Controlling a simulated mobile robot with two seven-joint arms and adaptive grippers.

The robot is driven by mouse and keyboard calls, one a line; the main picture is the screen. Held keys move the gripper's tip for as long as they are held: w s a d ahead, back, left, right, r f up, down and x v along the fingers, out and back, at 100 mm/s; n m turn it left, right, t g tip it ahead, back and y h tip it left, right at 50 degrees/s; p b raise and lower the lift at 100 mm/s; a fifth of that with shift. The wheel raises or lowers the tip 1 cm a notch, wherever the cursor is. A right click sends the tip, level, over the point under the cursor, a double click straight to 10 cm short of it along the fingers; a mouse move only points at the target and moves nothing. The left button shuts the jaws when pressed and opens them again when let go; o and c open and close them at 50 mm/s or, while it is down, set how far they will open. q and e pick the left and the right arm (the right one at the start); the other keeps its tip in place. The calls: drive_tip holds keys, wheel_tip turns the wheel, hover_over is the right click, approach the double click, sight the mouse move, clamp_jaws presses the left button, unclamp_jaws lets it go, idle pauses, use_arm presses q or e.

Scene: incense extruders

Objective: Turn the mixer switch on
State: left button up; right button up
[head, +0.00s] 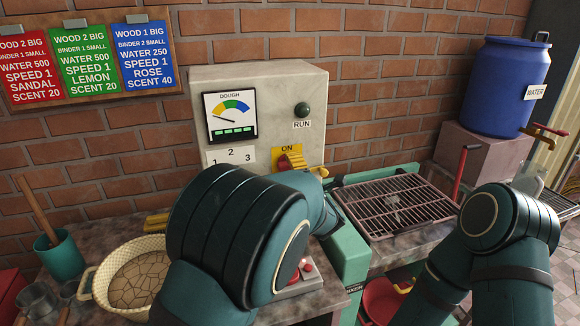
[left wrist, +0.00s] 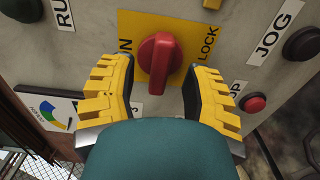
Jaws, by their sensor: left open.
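The mixer switch is a red knob on a yellow plate (head: 287,152) marked ON, on the grey control box (head: 268,92). In the left wrist view, the red knob (left wrist: 159,64) lies between labels reading ON and LOCK, its grip running up and down the picture. My left gripper (left wrist: 160,72) is open, with one yellow finger on each side of the knob and a gap visible on both sides. In the head view, my left arm hides much of the lower box and most of that gripper. My right arm shows at right; its gripper is not visible.
A green RUN lamp (head: 303,110) and a dough gauge (head: 230,115) are on the box. A red button (left wrist: 253,103) and a JOG button (left wrist: 302,44) are near my left gripper. A grille (head: 397,206) lies at right; a cream bowl (head: 96,283) stands at left.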

use_arm(q)
drive_tip(key=shift+x, duration=1.15)
clamp_jaws()
